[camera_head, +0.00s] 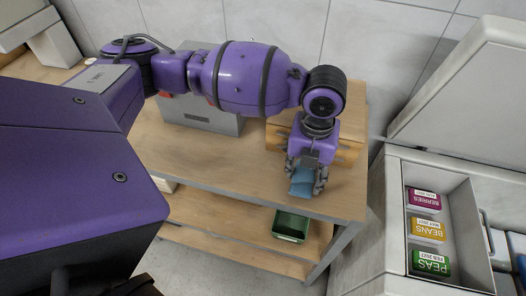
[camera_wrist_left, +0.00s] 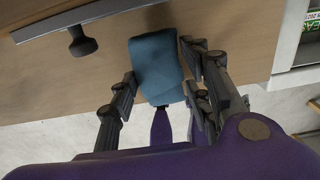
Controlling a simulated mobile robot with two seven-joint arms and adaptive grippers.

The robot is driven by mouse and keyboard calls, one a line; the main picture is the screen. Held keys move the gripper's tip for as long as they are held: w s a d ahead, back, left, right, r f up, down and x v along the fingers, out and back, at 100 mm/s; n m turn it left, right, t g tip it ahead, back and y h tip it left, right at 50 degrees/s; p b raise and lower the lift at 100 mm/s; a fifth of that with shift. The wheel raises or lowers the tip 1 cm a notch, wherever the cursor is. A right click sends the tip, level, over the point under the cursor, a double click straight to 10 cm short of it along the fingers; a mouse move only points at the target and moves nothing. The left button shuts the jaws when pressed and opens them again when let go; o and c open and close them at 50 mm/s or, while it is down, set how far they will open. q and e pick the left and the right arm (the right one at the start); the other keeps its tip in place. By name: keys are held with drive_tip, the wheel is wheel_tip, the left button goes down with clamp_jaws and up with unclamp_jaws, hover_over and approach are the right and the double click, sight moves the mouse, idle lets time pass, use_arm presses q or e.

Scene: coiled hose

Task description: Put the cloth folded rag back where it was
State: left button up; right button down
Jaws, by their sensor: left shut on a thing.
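The folded rag is a blue cloth (camera_head: 302,187), held in my left gripper (camera_head: 305,178) over the right part of the wooden workbench top (camera_head: 250,178). In the left wrist view the rag (camera_wrist_left: 156,66) lies between the two dark fingers of the left gripper (camera_wrist_left: 160,80), its far part sticking out past them over the wood. The gripper is shut on it. I cannot tell whether the rag touches the bench top. My right gripper is not in view.
A wooden box (camera_head: 347,152) stands just behind the gripper, and a grey metal box (camera_head: 205,122) stands further left. A green bin (camera_head: 290,226) sits on the lower shelf. At right is an open chest freezer (camera_head: 375,225) with labelled food boxes (camera_head: 428,230). The bench's front left is clear.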

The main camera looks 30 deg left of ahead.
sight(305, 175)
use_arm(q)
drive_tip(key=shift+f, duration=0.65)
drive_tip(key=shift+f, duration=0.1)
drive_tip(key=o, duration=1.1)
wheel_tip(305, 175, up, 12)
drive_tip(key=shift+r+p, duration=0.2)
drive_tip(key=shift+p, duration=0.15)
